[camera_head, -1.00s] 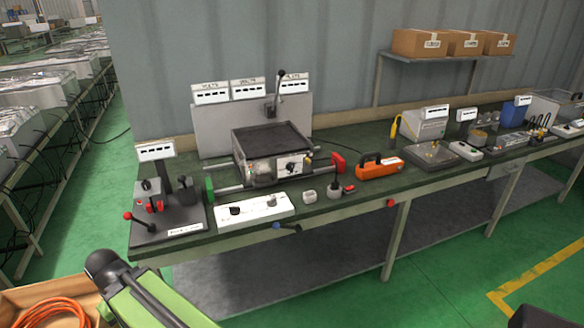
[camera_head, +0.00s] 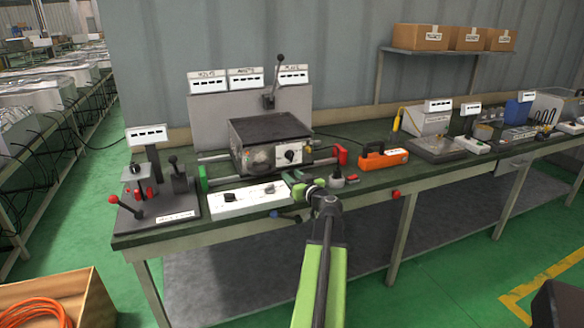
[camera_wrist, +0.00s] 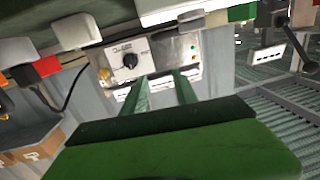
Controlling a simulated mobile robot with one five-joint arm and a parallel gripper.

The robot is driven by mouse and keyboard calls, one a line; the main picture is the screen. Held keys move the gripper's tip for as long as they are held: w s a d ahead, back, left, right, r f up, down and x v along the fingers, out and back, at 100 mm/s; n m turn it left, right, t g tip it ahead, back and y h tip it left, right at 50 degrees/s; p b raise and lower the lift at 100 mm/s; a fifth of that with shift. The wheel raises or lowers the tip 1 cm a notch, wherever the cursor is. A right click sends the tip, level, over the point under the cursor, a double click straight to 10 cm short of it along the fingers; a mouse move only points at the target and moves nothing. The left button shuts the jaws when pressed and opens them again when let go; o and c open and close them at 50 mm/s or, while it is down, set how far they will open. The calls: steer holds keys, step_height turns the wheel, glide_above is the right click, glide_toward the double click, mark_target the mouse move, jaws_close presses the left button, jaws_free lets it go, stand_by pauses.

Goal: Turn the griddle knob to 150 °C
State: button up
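The griddle (camera_head: 268,130) is a dark-topped metal box on the bench, with a small black knob (camera_head: 290,155) on its light front panel. My green gripper (camera_head: 298,186) is above the bench's front part, before and below the griddle panel. In the wrist view my two fingers (camera_wrist: 160,82) are spread with a clear gap, pointing toward the panel and apart from the knob.
A white control box (camera_head: 248,199) lies left of my gripper. A small grey box with a knob (camera_head: 337,180) and an orange tool (camera_head: 383,159) are to the right. Red and green end blocks flank the griddle. A stand with red-knobbed levers (camera_head: 155,200) is at the left.

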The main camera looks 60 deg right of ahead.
steer(key=m+h, duration=0.1)
steer(key=h, duration=0.1)
glide_toward(291, 153)
steer(key=x, duration=0.8)
steer(key=shift+w+d, duration=0.15)
steer(key=shift+d, duration=0.05)
jaws_close()
